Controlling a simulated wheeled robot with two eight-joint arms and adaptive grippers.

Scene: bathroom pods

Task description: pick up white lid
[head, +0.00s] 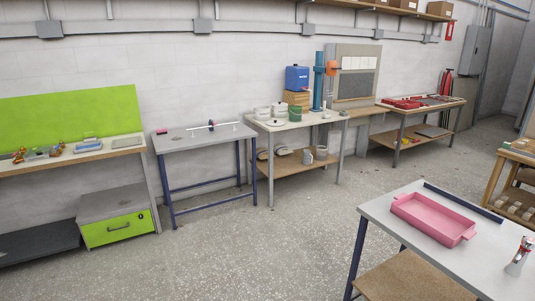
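Several white round containers (263,112) stand on the far workbench at the middle of the head view, close to a green pot (295,113). A low, flat white round piece (276,122) lies in front of them and looks like a lid, but it is too small to tell for sure. Neither of my grippers is in view, and nothing is seen held.
The workbench (318,119) also bears a blue box (297,78) and a blue column (319,82). A grey table (200,140) stands left of it. A table with a pink tray (433,219) is near at right. The speckled floor between is clear.

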